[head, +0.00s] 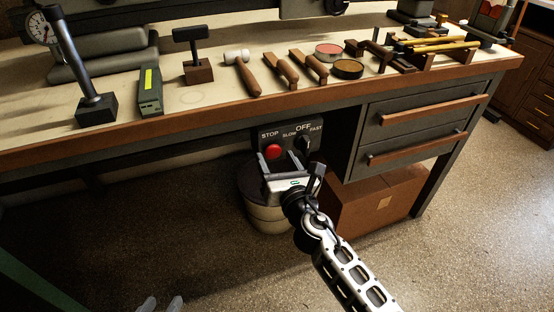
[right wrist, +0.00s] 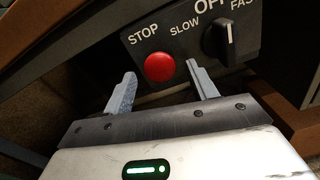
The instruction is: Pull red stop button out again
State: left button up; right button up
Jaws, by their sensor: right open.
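The red stop button (head: 273,152) is on a dark control panel (head: 285,133) under the front edge of the bench, below the word STOP. In the right wrist view, the round red button (right wrist: 159,67) shows between the fingertips. My right gripper (head: 281,162) is open in front of the panel, its fingers pointing at it. In the right wrist view, the right gripper (right wrist: 161,75) has one finger either side of the button; I see no contact.
A black speed knob (head: 303,146) sits right of the button. A pale bin (head: 265,214) and a cardboard box (head: 375,203) stand below. Drawers (head: 425,120) are to the right. The bench top (head: 200,110) overhangs the panel and carries several tools.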

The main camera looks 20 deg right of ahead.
jog(key=shift+w, duration=0.2)
jog(key=shift+c, duration=0.3)
grip_shut()
jog(key=shift+s, duration=0.7)
jog(key=shift+o, duration=0.3)
grip_release()
pick_arm(q)
jog(key=shift+g+h, duration=0.3)
jog(key=shift+g, duration=0.3)
jog(key=f+b, duration=0.1)
jog(key=f, duration=0.1)
jog(key=d+f+b, duration=0.1)
jog(key=f+b, duration=0.1)
jog(key=f, duration=0.1)
jog(key=shift+w+d+f, duration=0.2)
jog(key=shift+d+f, duration=0.05)
jog(key=shift+f, duration=0.05)
pick_arm(e)
jog(key=s, duration=1.6)
jog(key=shift+d, duration=0.3)
